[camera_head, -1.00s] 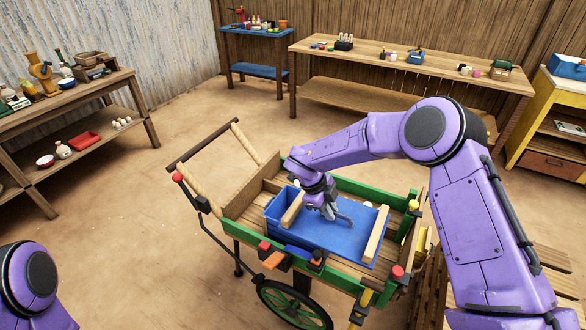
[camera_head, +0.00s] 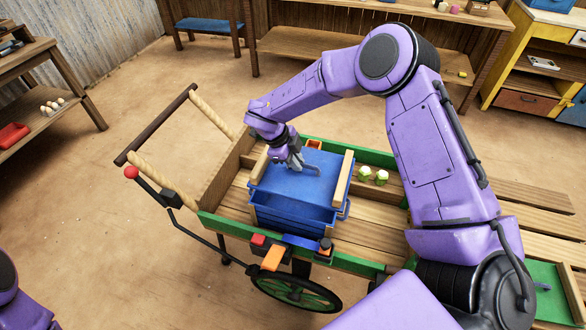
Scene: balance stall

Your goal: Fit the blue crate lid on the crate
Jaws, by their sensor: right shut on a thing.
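The blue crate lid (camera_head: 322,185) is a flat blue panel with a pale wooden batten along its left and right sides. My right gripper (camera_head: 304,164) comes down from above onto the middle of the lid and is shut on it; the exact grip point is small and partly hidden. The blue crate (camera_head: 292,218) stands in the cart under the lid, its front wall and part of its right side showing. The lid covers most of the crate top; I cannot tell whether it rests on the rim or hovers just above. My left gripper is out of view.
The wooden cart (camera_head: 365,228) has green rails and a wheel at the front. Green-and-white round items (camera_head: 373,176) lie right of the crate. A wooden table (camera_head: 285,45) stands behind, with open floor between.

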